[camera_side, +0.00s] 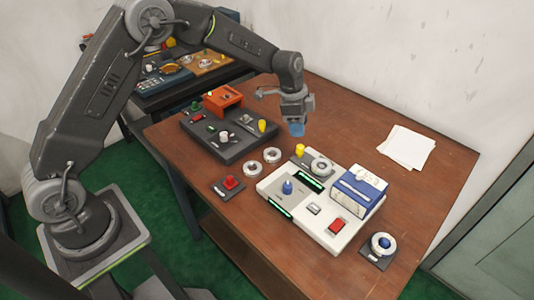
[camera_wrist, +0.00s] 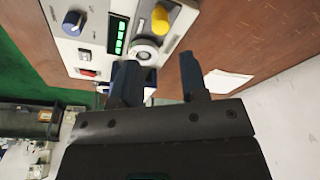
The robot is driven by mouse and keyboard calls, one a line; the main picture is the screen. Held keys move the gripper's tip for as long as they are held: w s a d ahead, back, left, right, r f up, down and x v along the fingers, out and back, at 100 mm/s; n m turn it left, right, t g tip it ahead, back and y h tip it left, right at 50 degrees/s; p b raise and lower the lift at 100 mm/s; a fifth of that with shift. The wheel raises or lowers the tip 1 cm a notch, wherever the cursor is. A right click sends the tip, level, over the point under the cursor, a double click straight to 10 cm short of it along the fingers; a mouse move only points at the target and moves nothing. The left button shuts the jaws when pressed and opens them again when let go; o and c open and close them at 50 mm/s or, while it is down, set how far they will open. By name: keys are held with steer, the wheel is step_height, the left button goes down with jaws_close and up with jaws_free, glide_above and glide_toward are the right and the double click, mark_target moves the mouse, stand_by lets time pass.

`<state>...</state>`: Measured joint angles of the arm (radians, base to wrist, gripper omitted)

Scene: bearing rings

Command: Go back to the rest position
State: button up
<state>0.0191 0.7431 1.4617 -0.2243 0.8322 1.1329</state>
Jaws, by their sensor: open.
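My gripper (camera_side: 297,129) hangs above the wooden table, behind the white panel box, with its blue fingertips pointing down. In the wrist view its two dark blue fingers (camera_wrist: 160,76) stand apart with nothing seen held between them. Two pale bearing rings, one nearer (camera_side: 252,168) and one farther (camera_side: 272,155), lie on the table left of the panel box. Another ring (camera_side: 321,167) sits at the panel's back edge, near the yellow peg (camera_side: 300,150); this ring also shows in the wrist view (camera_wrist: 145,51). A further ring (camera_side: 383,243) is around a blue knob on a dark plate at the front right.
The white panel box (camera_side: 332,238) carries a blue knob, green displays, a red button and a blue-and-white block (camera_side: 358,190). A dark tray (camera_side: 228,140) with an orange stand is at the left. A red-button plate (camera_side: 229,188) lies in front. White papers (camera_side: 407,147) lie back right.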

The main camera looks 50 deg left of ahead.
steer(key=s+a+r+n+t+y, duration=0.15)
steer(key=s+r+n, duration=0.35)
steer(key=s+r, duration=1.1)
steer(key=s+a+r+n+t, duration=0.1)
steer(key=s+n, duration=0.2)
steer(key=s, duration=0.5)
steer(key=s+a+r+n+t, duration=0.1)
steer(key=s+n, duration=0.2)
steer(key=s, duration=0.6)
steer(key=shift+s+a+n+t, duration=0.15)
steer(key=shift+s+n+t, duration=0.05)
steer(key=shift+n+t, duration=0.15)
